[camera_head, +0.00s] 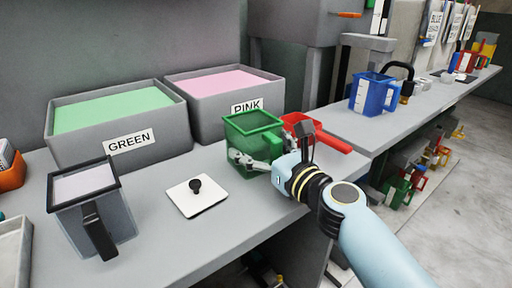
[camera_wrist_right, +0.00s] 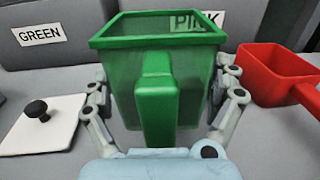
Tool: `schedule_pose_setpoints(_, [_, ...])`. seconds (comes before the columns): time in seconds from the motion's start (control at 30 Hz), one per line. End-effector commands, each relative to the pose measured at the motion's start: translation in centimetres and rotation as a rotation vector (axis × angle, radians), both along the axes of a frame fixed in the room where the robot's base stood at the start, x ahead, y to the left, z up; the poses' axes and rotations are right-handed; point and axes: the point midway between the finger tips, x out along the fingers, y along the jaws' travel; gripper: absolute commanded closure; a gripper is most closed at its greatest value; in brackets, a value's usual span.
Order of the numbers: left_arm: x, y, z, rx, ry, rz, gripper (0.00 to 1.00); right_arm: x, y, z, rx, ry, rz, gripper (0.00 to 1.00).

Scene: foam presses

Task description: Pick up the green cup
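The green cup (camera_head: 252,128) is a translucent square measuring cup with a handle, upright on the grey bench in front of the pink bin. It also shows in the right wrist view (camera_wrist_right: 128,85), with its handle (camera_wrist_right: 156,105) pointing at my wrist. My right gripper (camera_head: 272,158) is at the cup from the handle side. Its fingers (camera_wrist_right: 165,100) are spread wide, one on each side of the handle and cup body. I cannot tell whether the fingertips touch the cup walls. My left gripper is not in view.
A red scoop (camera_head: 330,141) lies close to the right of the green cup. A white plate with a black knob (camera_head: 196,196) and a grey pitcher (camera_head: 118,215) stand to the left. Bins labelled GREEN (camera_head: 158,142) and PINK (camera_head: 208,122) stand behind. A blue cup (camera_head: 372,94) is farther right.

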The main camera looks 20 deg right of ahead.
Motion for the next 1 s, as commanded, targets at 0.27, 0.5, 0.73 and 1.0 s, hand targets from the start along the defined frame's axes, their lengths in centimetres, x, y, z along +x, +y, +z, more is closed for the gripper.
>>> schedule_pose_setpoints(0.27, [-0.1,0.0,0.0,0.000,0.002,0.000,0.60,0.0,0.0,0.0,0.000,0.000,0.000,0.45])
schedule_pose_setpoints(0.5, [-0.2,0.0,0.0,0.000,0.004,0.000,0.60,0.0,0.0,0.0,0.000,-0.001,0.000,0.46])
schedule_pose_setpoints(0.73, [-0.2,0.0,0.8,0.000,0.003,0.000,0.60,0.0,0.0,1.1,0.000,-0.002,0.000,0.46])
schedule_pose_setpoints(1.0, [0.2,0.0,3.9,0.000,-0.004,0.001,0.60,0.2,-0.7,5.2,-0.005,-0.004,-0.001,0.46])
